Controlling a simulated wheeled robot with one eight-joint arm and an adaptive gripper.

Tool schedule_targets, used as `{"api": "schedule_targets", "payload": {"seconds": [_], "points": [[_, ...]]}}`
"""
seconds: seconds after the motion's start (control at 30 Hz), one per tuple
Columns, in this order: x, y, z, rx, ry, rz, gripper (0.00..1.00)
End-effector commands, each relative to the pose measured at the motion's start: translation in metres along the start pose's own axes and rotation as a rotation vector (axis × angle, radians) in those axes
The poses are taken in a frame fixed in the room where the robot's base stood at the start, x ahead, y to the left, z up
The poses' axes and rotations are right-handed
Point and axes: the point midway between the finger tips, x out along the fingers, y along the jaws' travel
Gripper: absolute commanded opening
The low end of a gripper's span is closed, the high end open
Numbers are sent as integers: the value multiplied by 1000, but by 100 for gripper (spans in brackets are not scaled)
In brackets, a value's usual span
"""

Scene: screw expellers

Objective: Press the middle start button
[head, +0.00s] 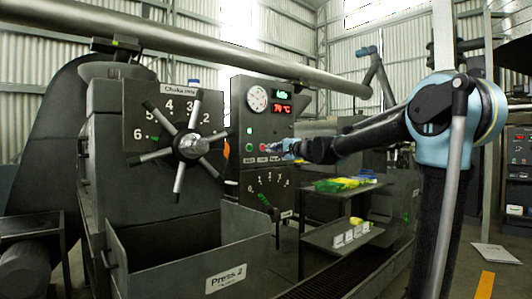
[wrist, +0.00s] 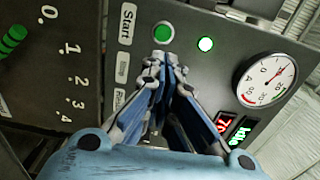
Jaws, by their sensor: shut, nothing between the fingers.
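The control panel (head: 266,122) stands behind the wheel, above a tray marked Press 2 (head: 225,278). A round green button (head: 249,147) is at its lower left. In the wrist view the green button (wrist: 162,32) lies beside a white label reading Start (wrist: 127,22). A red button (head: 263,147) sits just right of the green one in the head view; in the wrist view my gripper seems to cover it. My gripper (wrist: 163,58) is shut and empty, pointing at the panel, its fingertips just below the green button in the wrist picture. Whether the tips touch the panel, I cannot tell.
A lit indicator (wrist: 205,44), a gauge (wrist: 265,80) and digital displays (head: 282,102) are on the panel. A spoked wheel (head: 190,146) stands to its left. A shelf with green and yellow items (head: 345,184) is below my arm.

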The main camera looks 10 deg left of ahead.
Motion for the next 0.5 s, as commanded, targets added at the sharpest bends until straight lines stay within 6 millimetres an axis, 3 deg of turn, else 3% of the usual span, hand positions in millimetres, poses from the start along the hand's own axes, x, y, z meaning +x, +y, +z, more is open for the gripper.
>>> {"api": "schedule_targets", "payload": {"seconds": [0.2, 0.5], "points": [[-17, 0, 0, 0, 0, 0, 0], [-20, 0, 0, 0, -1, 0, 0]]}}
